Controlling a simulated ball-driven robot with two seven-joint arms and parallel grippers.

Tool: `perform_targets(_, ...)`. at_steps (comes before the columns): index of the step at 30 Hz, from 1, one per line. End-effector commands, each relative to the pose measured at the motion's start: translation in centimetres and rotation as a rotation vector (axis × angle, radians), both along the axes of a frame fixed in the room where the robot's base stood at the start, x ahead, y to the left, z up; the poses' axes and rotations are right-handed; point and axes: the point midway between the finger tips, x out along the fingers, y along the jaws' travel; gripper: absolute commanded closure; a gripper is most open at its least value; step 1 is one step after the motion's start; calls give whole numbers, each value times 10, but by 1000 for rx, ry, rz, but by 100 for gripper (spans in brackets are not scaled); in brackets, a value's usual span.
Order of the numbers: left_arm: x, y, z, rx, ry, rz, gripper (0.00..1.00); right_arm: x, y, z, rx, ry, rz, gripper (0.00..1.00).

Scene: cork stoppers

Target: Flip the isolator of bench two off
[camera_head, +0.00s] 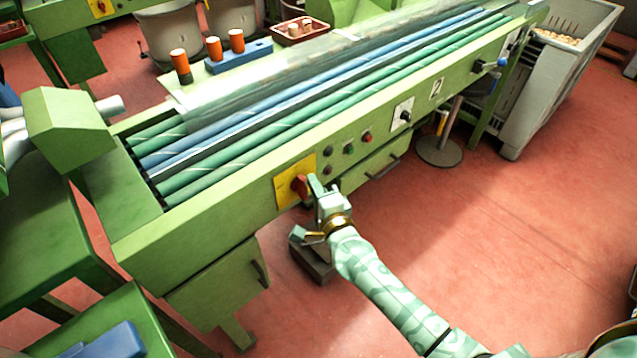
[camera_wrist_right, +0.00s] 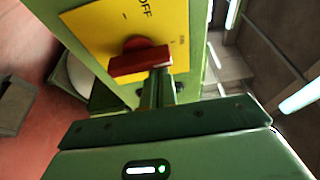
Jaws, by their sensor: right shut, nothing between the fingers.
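The bench marked 2 (camera_head: 437,88) is a long green bench with blue and green rollers. On its front is a yellow isolator plate (camera_head: 283,192) with a red handle (camera_head: 300,187). In the right wrist view the plate (camera_wrist_right: 92,38) carries the word OFF, and the red handle (camera_wrist_right: 138,63) lies across it. I cannot tell which mark the handle points to. My right gripper (camera_head: 316,187) is shut and empty, with its fingertips (camera_wrist_right: 162,85) close beside the handle. Whether they touch it is unclear. My left gripper is out of view.
Several buttons (camera_head: 349,149) and a white plate with a black knob (camera_head: 403,115) sit right of the isolator. Drawer handles stick out below. A stool (camera_head: 439,150) and a grey crate (camera_head: 560,75) stand at the right.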

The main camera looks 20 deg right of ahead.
Motion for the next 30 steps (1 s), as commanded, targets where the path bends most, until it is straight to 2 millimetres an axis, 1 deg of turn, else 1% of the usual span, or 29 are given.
perform_targets(8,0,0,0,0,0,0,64,0,0,0,-6,-2,0,100)
perform_targets(30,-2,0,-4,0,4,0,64,-1,3,1,-130,-53,2,100)
